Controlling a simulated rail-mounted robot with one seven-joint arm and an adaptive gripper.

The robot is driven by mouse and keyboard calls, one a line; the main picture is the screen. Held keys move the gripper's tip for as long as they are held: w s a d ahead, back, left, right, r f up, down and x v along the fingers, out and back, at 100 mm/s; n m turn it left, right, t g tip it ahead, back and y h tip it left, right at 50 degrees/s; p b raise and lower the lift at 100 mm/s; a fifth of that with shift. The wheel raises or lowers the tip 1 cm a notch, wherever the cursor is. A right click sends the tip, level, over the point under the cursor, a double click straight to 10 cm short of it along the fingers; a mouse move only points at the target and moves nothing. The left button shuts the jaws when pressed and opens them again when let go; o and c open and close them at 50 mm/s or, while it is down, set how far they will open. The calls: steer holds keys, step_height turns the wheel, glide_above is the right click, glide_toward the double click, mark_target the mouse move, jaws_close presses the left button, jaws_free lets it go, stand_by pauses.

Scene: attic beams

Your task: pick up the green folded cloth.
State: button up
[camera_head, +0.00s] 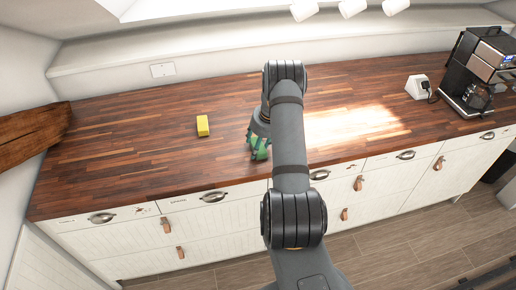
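The green folded cloth (256,154) is on the wooden countertop near its front edge, left of my arm. My gripper (259,146) points down at it, and its dark fingers overlap the green. Part of the cloth is hidden behind the fingers and my arm. The view is too small to tell whether the fingers are open around the cloth or shut on it, or whether the cloth touches the counter.
A yellow block (203,126) lies on the counter to the left. A coffee machine (481,72) and a small white device (418,87) stand at the right. A wooden beam (32,133) juts in at the left. The wooden countertop (120,130) is mostly clear, with drawers below.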

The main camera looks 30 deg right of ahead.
steer(key=shift+w+r+b, duration=0.1)
steer(key=shift+r+b, duration=0.25)
steer(key=shift+r, duration=0.1)
steer(key=r+b, duration=0.1)
steer(key=d+r+b, duration=0.1)
steer(key=r, duration=0.1)
steer(key=shift+d+r, duration=0.2)
steer(key=shift+r, duration=0.05)
steer(key=d+r+b, duration=0.1)
steer(key=d+r, duration=0.5)
steer(key=d, duration=0.4)
steer(key=shift+w+d+r+b, duration=0.15)
steer(key=shift+r+b, duration=0.15)
steer(key=shift+b, duration=0.1)
steer(key=o, duration=0.4)
steer(key=c, duration=0.3)
